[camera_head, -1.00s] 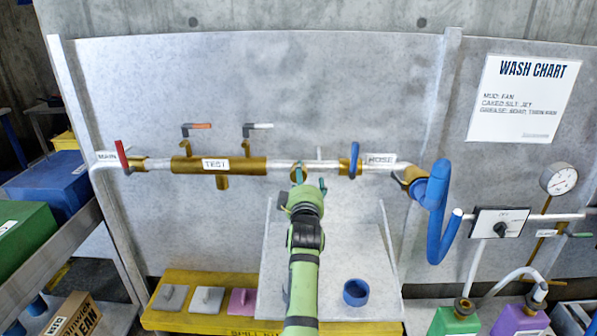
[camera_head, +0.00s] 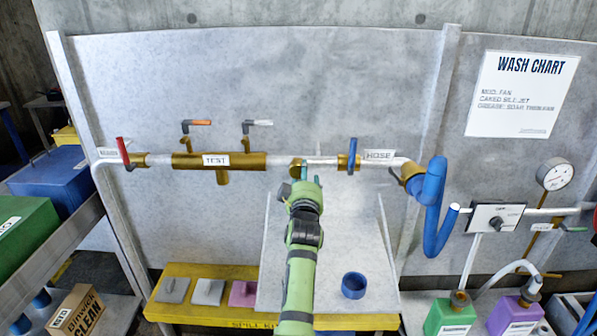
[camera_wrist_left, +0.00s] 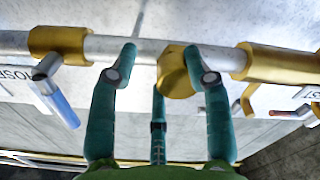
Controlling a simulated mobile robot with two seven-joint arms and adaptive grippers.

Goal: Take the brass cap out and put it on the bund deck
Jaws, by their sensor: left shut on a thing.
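The brass cap (camera_wrist_left: 175,76), a round gold piece, sits at the metal pipe (camera_wrist_left: 110,48) between the fingers of my left gripper (camera_wrist_left: 160,70), against the right-hand finger in the wrist view. My left gripper (camera_head: 306,180) reaches up to the pipe between the TEST (camera_head: 215,160) and HOSE (camera_head: 379,155) labels and is shut on the cap. In the head view the cap (camera_head: 296,169) is partly covered by the fingers. My right gripper is not in view.
Grey, white and pink blocks (camera_head: 243,294) occupy the bund's left part. A grey sloped panel (camera_head: 340,250) stands behind, with a blue ring (camera_head: 354,285) near its foot. Valve handles, including a blue one (camera_head: 352,152), flank the gripper along the pipe. A blue hose (camera_head: 436,210) hangs right.

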